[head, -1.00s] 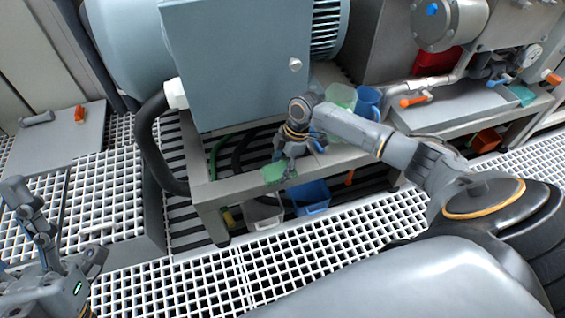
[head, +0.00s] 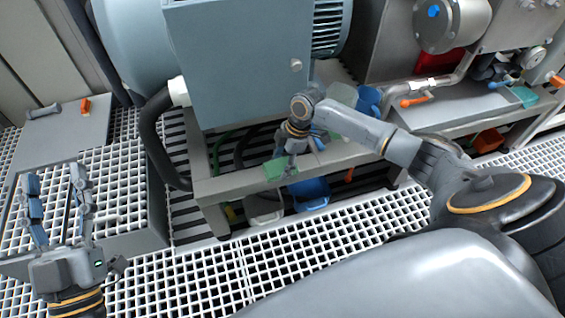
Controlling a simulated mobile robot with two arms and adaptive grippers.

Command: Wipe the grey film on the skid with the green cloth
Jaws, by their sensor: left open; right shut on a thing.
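The green cloth (head: 276,168) is at the front edge of the grey skid (head: 228,186), below the blue-grey cabinet. My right gripper (head: 283,164) is shut on the cloth and points down at the skid's front rail. My arm hides part of the skid top behind it. I cannot make out the grey film in this view. My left gripper (head: 56,184) is open and empty at the lower left, above the white grating, with its fingers spread and pointing away from me.
A green container (head: 343,94) and a blue mug (head: 368,101) stand on the skid right of my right gripper. A blue bin (head: 310,194) and a grey bin (head: 264,207) sit below the rail. A black hose (head: 152,140) curves at the skid's left end. Open grating lies in front.

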